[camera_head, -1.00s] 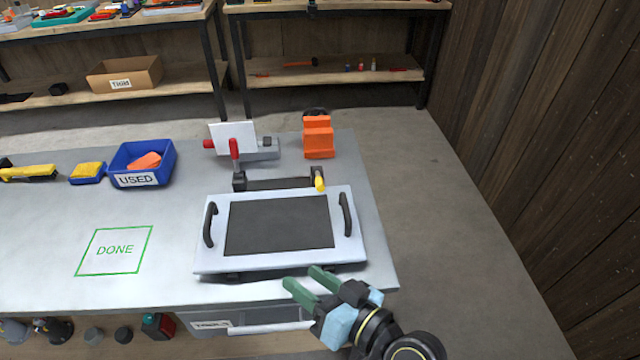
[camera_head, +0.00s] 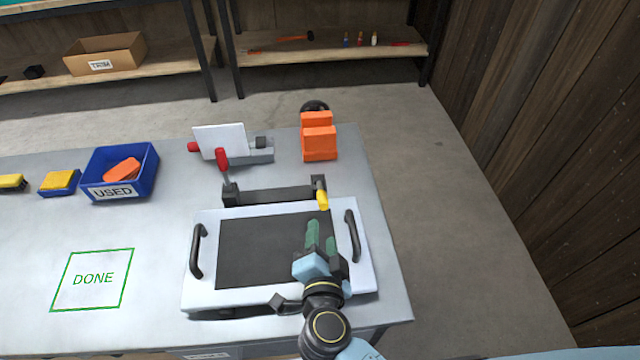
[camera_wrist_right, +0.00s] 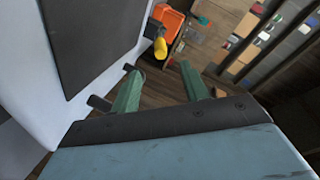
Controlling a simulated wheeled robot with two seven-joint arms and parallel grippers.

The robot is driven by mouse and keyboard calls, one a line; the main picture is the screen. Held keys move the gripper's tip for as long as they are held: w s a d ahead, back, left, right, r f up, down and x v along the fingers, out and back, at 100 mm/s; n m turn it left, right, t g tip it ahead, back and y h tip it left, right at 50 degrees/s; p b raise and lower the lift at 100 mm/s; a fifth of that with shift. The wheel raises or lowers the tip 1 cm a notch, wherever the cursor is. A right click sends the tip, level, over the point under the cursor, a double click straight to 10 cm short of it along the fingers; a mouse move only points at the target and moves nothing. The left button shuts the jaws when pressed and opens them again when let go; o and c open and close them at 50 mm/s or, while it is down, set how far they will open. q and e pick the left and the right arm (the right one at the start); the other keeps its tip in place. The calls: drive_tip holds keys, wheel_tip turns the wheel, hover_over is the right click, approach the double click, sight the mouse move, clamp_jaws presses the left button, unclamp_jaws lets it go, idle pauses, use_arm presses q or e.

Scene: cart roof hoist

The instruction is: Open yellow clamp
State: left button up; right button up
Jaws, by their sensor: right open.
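The yellow clamp (camera_head: 321,195) has a yellow handle at the right end of a dark bar, behind the white panel. Its handle also shows in the right wrist view (camera_wrist_right: 160,47), beyond my fingertips and apart from them. A red-handled clamp (camera_head: 223,165) stands upright at the bar's left end. The white panel (camera_head: 205,285) has a dark centre and two black handles. My right gripper (camera_head: 322,232) is open and empty, above the right part of the panel and in front of the yellow handle; its green fingers show in the right wrist view (camera_wrist_right: 160,80). My left gripper is not in view.
An orange block (camera_head: 319,143) stands behind the yellow clamp. A white plate on a grey vise-like fixture (camera_head: 250,155) is at the back. A blue USED bin (camera_head: 150,170) stands left. The table around the green DONE square (camera_head: 93,279) is clear.

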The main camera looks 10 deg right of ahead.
sight(322, 208)
drive_tip(key=shift+x, duration=1.25)
drive_tip(key=b+x, duration=0.1)
drive_tip(key=x, duration=0.2)
drive_tip(key=shift+w, duration=0.3)
drive_tip(key=b+x, duration=0.1)
drive_tip(key=x, duration=0.4)
drive_tip(key=shift+w+f, duration=0.1)
drive_tip(key=shift+w, duration=0.1)
drive_tip(key=shift+w+d+b, duration=0.1)
drive_tip(key=shift+w+b, duration=0.2)
drive_tip(key=shift+w, duration=0.1)
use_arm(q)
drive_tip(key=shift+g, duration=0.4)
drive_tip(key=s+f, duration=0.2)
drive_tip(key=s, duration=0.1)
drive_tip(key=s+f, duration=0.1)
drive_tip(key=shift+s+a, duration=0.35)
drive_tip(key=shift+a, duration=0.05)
use_arm(e)
clamp_jaws()
